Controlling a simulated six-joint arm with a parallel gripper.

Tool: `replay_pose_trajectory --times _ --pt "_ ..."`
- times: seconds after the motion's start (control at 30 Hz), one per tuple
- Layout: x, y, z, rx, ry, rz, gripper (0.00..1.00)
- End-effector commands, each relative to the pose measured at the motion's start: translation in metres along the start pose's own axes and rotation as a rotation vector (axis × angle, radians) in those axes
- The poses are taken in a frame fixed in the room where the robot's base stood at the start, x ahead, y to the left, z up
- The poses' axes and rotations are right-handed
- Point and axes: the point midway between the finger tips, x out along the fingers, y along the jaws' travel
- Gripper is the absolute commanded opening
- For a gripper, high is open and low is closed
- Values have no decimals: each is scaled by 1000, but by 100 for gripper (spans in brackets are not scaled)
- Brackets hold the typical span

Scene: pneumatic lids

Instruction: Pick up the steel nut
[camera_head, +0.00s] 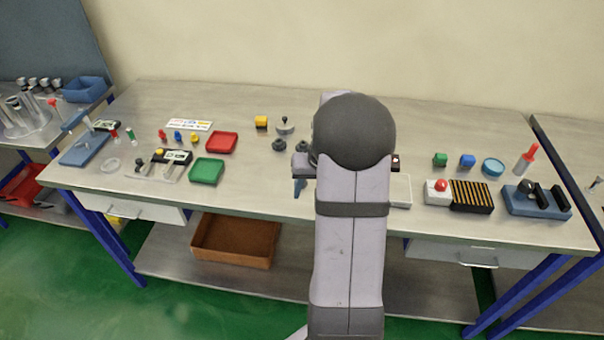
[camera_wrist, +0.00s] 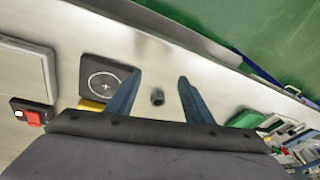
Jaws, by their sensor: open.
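The steel nut (camera_wrist: 157,97) is a small dark grey piece with a hole, on the pale steel bench top in the wrist view. My gripper (camera_wrist: 160,76) is open, its two blue fingers apart on either side of the nut in the picture. A gap shows between the nut and each finger. I cannot tell how far the fingertips are above the bench. In the head view my arm covers most of the gripper, and a blue finger (camera_head: 299,187) shows at its left. I cannot make out the nut there.
A dark square plate with a circle and cross (camera_wrist: 102,84) lies left of the fingers, with a yellow piece (camera_wrist: 90,105) by it. A red switch (camera_wrist: 34,118) and white tray (camera_wrist: 22,75) are further left. A green tray (camera_head: 207,171) and red tray (camera_head: 222,142) stand left of my arm.

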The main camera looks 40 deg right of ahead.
Motion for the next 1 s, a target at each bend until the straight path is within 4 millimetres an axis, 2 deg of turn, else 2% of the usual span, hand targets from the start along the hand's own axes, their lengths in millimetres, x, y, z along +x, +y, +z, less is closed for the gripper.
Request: replay_pose_trajectory --times 0.03,0.13,0.4,0.57,0.87,1.0 --pt "-10 -2 -27 -56 68 -3 47" --pt "-17 -5 -47 -163 123 -4 47" --pt "-17 -5 -50 -348 141 11 47" --pt "-16 -5 -50 -364 139 12 47" --pt "2 -5 -53 -362 138 11 47" --pt "4 -5 -53 -362 139 12 47"
